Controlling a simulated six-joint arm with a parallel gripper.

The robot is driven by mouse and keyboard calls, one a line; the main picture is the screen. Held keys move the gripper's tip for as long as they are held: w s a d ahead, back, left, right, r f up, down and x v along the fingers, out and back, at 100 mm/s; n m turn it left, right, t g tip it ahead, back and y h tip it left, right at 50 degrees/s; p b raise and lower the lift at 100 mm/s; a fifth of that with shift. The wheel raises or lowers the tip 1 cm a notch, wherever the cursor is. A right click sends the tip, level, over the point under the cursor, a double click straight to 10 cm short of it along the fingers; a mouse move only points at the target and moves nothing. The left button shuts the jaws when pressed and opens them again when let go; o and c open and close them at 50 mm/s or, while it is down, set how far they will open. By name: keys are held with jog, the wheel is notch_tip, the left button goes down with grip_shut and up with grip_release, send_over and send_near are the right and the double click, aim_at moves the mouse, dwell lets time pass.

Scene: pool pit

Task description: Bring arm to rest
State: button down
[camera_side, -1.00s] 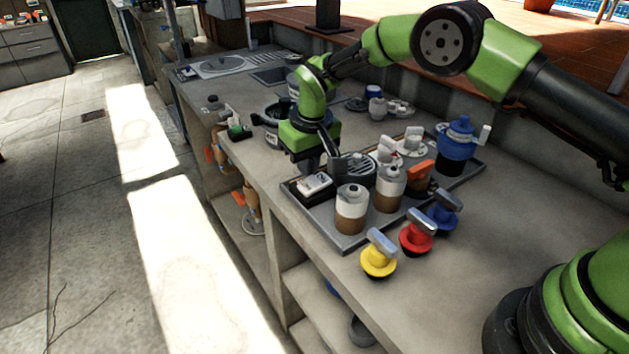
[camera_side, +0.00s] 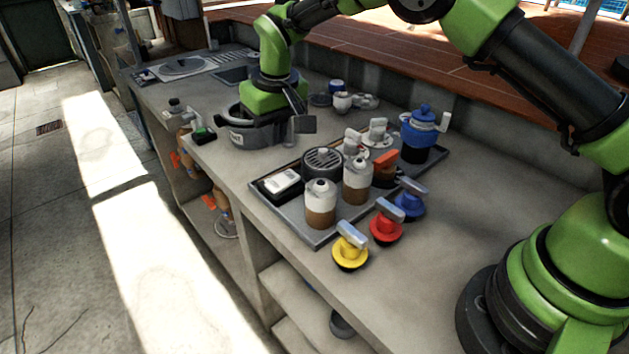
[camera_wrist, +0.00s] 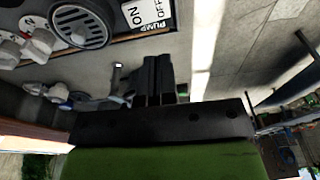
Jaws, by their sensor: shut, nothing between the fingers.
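My green arm reaches over the counter in the side view, with its wrist bent downward.
The tray (camera_side: 318,240) holds bottles, a round strainer (camera_side: 322,160), an ON/OFF pump switch (camera_wrist: 147,14) and a blue-topped pot (camera_side: 420,134). Yellow (camera_side: 350,251), red (camera_side: 386,227) and blue (camera_side: 409,205) valves stand along its near side. The right counter is clear.

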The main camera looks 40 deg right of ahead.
jog(key=s+d+r+m+t+y, duration=0.1)
jog(key=s+d+r, duration=0.1)
jog(key=s+r, duration=0.6)
jog(key=s+d+r+m+t, duration=0.1)
jog(key=s+d+r+t, duration=0.3)
jog(key=r, duration=0.6)
jog(key=s+m, duration=0.1)
jog(key=s, duration=1.6)
jog(key=shift+s+f+m+y, duration=0.2)
jog(key=shift+s+m+y, duration=0.2)
jog(key=shift+d, duration=0.1)
